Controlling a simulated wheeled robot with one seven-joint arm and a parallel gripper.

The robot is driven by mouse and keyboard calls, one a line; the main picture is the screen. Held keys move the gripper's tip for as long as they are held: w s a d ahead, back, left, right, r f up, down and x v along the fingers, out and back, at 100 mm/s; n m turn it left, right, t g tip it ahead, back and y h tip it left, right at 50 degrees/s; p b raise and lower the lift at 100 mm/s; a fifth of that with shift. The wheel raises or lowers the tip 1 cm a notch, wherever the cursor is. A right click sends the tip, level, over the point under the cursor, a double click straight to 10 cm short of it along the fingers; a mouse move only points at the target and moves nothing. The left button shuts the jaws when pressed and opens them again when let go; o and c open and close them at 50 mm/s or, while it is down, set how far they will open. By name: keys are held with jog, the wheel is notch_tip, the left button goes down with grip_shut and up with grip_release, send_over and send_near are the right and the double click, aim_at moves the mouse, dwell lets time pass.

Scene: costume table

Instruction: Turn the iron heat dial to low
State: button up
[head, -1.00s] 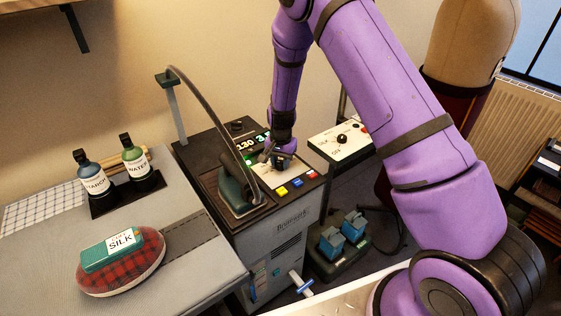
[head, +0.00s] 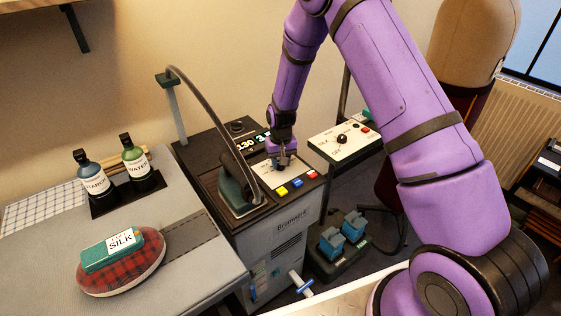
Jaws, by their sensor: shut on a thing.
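The steam station (head: 285,222) stands in the middle with a dark top and a white control panel (head: 265,178). My gripper (head: 281,164) points down over this panel, its fingers shut on the small dark iron heat dial. The fingers hide most of the dial, so its pointer and marks cannot be read.
Yellow, red and blue buttons (head: 297,182) line the panel's front edge. A white box with a black knob (head: 342,139) stands to the right. Blue pedals (head: 343,233) are on the floor. Two bottles (head: 135,158) and a tartan cushion (head: 125,272) are on the left table.

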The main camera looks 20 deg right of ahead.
jog(key=shift+n, duration=0.3)
jog(key=o, duration=0.9)
notch_tip(320, 180, up, 11)
jog(key=shift+d+f, duration=0.1)
dwell(0.5)
